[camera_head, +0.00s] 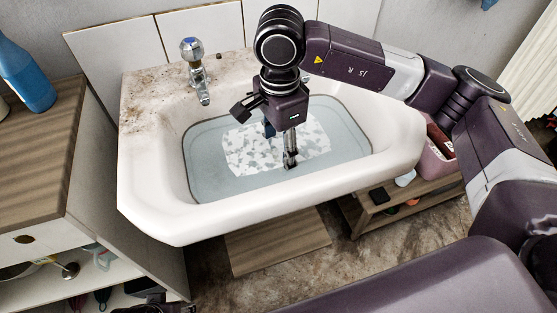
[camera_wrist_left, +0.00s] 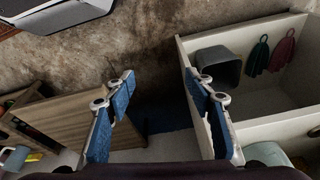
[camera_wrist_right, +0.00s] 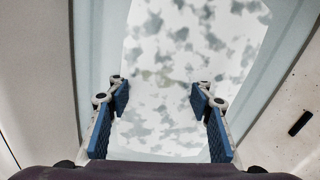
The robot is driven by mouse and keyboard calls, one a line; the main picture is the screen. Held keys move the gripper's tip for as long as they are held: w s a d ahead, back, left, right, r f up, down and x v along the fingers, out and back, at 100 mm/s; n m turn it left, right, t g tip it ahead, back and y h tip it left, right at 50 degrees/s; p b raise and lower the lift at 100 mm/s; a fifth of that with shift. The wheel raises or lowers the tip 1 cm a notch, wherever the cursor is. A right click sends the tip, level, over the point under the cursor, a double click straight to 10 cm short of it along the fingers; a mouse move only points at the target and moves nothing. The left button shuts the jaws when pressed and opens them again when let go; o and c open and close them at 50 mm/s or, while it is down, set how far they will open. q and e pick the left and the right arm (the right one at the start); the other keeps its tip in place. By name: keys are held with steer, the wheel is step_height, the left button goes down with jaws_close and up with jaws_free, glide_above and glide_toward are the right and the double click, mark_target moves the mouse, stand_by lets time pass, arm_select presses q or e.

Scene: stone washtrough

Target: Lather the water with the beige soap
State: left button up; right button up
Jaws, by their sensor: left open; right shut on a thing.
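The white basin (camera_head: 395,150) holds pale blue water (camera_head: 210,160). A white-and-grey mottled patch (camera_head: 245,150), like lather, covers the middle of the water. It fills the centre of the right wrist view (camera_wrist_right: 185,35). My right gripper (camera_head: 280,147) points down into this patch, its fingertips at or under the surface. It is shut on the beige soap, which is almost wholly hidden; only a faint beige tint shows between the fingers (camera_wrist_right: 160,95). My left gripper (camera_wrist_left: 165,92) is open and empty, low above the floor and away from the basin.
A tap (camera_head: 197,70) stands at the basin's back left. A wooden-topped cabinet (camera_head: 35,160) with a blue bottle (camera_head: 25,75) is at the left. A low wooden shelf (camera_head: 375,205) is under the basin's right side. An open white box (camera_wrist_left: 260,110) lies close to my left gripper.

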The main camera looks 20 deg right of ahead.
steer(key=shift+d, duration=0.95)
arm_select(q)
step_height(320, 180, up, 2)
steer(key=shift+r, duration=0.15)
arm_select(e)
steer(key=a+b, duration=0.1)
steer(key=a, duration=0.4)
steer(key=shift+s+a, duration=0.1)
steer(key=shift+a, duration=0.45)
steer(key=shift+d, duration=0.15)
steer(key=d+b, duration=0.2)
steer(key=d, duration=0.3)
steer(key=shift+f, duration=0.1)
arm_select(q)
steer(key=shift+t, duration=0.3)
steer(key=v, duration=0.5)
steer(key=shift+a+r, duration=0.15)
steer(key=shift+r, duration=0.25)
arm_select(e)
steer(key=shift+d, duration=0.4)
